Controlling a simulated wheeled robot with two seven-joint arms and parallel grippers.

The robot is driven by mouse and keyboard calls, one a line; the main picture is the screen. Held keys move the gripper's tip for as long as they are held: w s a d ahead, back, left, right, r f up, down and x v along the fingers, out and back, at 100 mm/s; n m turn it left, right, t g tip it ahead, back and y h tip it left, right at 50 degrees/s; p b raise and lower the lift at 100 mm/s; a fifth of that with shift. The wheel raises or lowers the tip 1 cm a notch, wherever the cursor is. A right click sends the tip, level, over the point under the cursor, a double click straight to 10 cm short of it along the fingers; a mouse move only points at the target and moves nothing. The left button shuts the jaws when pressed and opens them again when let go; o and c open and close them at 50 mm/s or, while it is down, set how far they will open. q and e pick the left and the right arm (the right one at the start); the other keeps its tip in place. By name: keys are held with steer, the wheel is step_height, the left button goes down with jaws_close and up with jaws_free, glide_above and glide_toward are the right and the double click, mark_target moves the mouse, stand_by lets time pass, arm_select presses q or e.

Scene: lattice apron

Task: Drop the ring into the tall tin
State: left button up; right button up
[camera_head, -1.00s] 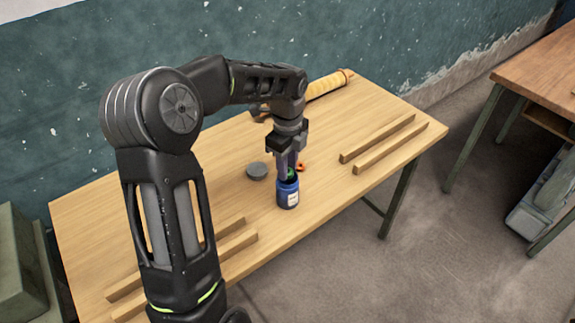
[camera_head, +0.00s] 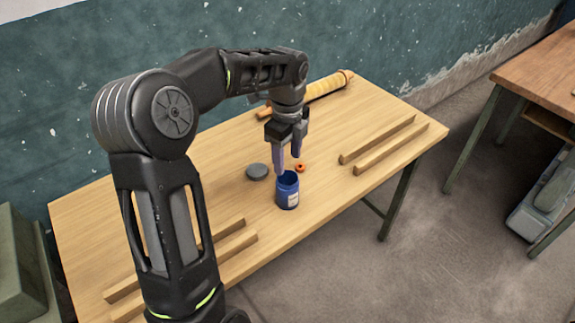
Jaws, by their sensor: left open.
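The tall tin (camera_head: 288,192) is blue with a pale label and stands upright and open on the wooden table. My left gripper (camera_head: 288,163) is open above the tin's mouth, pointing down, with nothing seen between its fingers. A small orange-red ring-like piece (camera_head: 300,168) lies on the table just behind and right of the tin, near the fingers. The inside of the tin is dark, and I cannot tell what is in it. My right gripper is out of view.
A grey round lid (camera_head: 257,172) lies left of the tin. Wooden strips lie in pairs at the right (camera_head: 390,148) and front left (camera_head: 229,244). A yellow roll-like object (camera_head: 328,87) lies at the back of the table (camera_head: 335,205). The front right of the tabletop is clear.

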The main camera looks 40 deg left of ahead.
arm_select(q)
step_height(320, 180, up, 4)
steer(key=shift+r, duration=0.15)
stand_by(0.6)
